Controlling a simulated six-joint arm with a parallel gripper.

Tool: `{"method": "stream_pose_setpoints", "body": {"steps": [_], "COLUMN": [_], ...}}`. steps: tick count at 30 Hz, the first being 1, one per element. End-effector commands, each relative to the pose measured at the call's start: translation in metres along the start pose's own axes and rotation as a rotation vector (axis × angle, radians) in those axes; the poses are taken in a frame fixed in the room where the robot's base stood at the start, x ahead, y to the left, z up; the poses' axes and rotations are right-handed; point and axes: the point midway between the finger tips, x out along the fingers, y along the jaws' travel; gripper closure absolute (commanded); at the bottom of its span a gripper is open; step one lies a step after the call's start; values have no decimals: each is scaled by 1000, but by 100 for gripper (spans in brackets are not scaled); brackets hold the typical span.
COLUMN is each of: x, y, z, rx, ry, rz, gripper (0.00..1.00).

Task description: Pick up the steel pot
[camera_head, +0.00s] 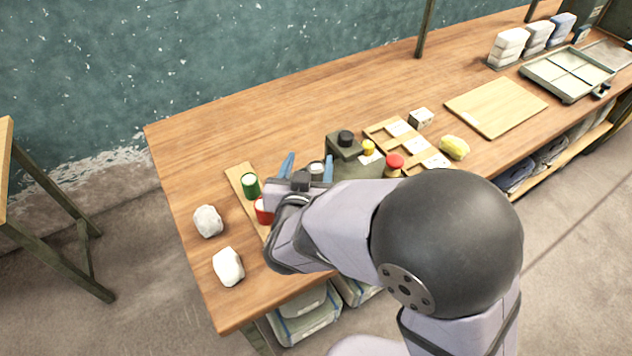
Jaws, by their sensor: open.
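The pot shows between the fingers, closer to the right one. I cannot tell whether a finger touches it. The lower part of the pot is hidden behind my gripper.
A green pot (250,186) and a partly hidden red pot (262,211) stand left on a wooden strip (235,174). Two white lumps (228,266) lie front left. The back of the bench (270,115) is clear.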

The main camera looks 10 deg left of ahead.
Motion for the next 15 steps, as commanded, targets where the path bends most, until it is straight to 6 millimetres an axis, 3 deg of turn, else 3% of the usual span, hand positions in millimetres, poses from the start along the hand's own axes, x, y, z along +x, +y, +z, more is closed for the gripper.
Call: {"method": "stream_pose_setpoints", "body": {"steps": [1, 4, 10, 15], "x": [4, 5, 7, 20], "y": [5, 10, 12, 12], "z": [20, 33, 36, 37], "rx": [0, 2, 4, 4], "ry": [-31, -60, -71, -72], "rz": [14, 29, 36, 36], "gripper": [45, 45, 45, 45]}}
